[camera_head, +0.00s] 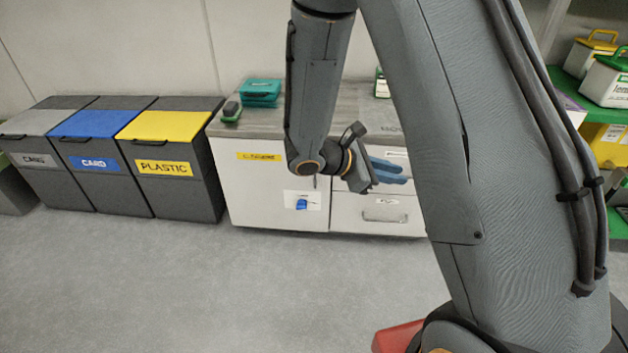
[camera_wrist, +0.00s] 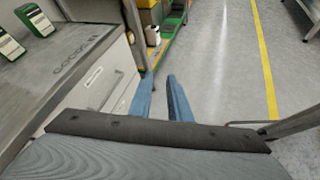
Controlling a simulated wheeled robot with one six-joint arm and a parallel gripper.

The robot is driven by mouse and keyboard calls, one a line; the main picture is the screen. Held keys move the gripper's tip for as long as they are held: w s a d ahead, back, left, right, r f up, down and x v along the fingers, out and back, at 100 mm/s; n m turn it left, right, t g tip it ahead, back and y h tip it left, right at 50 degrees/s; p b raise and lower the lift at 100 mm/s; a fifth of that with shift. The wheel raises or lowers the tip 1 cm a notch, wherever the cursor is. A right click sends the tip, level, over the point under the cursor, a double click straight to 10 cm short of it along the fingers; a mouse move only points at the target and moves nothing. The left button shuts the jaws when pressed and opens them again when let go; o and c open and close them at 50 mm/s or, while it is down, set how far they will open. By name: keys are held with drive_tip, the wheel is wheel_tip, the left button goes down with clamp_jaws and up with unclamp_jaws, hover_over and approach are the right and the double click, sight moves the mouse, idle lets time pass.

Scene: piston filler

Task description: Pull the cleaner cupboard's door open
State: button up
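The cleaner cupboard (camera_head: 262,190) is the white-fronted unit with a yellow label (camera_head: 260,156) under the grey worktop, in the middle of the head view. Its door looks shut. A blue knob or key (camera_head: 302,204) sits on a white plate low on the door's right side. My gripper (camera_head: 400,174) is to the right of the cupboard door, in front of the drawers, and points right, away from the door. In the wrist view my gripper (camera_wrist: 160,82) shows two blue fingers with a gap between them and nothing held. The cupboard door is not in the wrist view.
Drawers (camera_head: 380,212) with a bar handle adjoin the cupboard on the right. Lidded bins (camera_head: 165,180) stand to its left. A teal box (camera_head: 261,90) and a small green-and-dark item (camera_head: 231,112) lie on the worktop (camera_head: 345,110). The floor (camera_head: 220,290) in front is clear.

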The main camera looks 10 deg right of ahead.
drive_tip(key=w+a+f+n+t+y+b, duration=0.2)
drive_tip(key=w+a+f+n+t+b, duration=0.3)
drive_tip(key=w+a+f+n+t, duration=0.45)
drive_tip(key=w+a+f+n+t+y+b, duration=0.2)
drive_tip(key=w+a+f+n+t+b, duration=0.45)
drive_tip(key=w, duration=0.65)
drive_tip(key=shift+m+g, duration=0.8)
drive_tip(key=shift+m, duration=0.1)
drive_tip(key=w+d, duration=0.1)
drive_tip(key=w, duration=0.1)
drive_tip(key=w+d+f, duration=0.1)
drive_tip(key=w, duration=0.1)
drive_tip(key=w+d+f, duration=0.1)
drive_tip(key=w, duration=0.2)
drive_tip(key=shift+f+b, duration=0.2)
drive_tip(key=shift+b, duration=0.1)
clamp_jaws()
